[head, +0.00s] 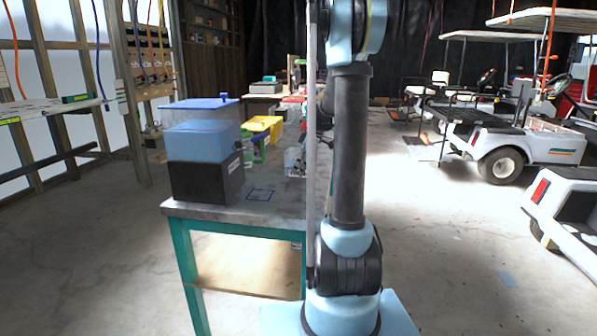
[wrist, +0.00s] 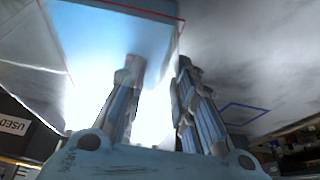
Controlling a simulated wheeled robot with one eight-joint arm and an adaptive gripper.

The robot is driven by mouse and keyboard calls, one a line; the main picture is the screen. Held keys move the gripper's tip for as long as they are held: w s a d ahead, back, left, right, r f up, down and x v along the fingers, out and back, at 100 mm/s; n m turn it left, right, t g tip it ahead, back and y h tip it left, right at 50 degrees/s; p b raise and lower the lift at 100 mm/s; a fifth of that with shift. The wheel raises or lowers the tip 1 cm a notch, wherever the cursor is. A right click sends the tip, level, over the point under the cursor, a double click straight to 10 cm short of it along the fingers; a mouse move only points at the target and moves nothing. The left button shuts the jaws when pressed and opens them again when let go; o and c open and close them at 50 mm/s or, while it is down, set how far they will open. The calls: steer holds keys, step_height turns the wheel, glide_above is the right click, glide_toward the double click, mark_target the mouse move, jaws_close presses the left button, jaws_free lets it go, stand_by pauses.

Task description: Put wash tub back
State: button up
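My arm hides the gripper in the head view.
The grey bench (head: 178,208) carries a blue square outline (head: 260,194), also in the wrist view (wrist: 241,112). A yellow bin (head: 262,124) and other bins stand farther back. Golf carts (head: 505,150) are parked at right. The floor between is open.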

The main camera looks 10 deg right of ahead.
steer(key=v, duration=1.1)
steer(key=shift+d+r, duration=0.1)
steer(key=shift+r, duration=0.1)
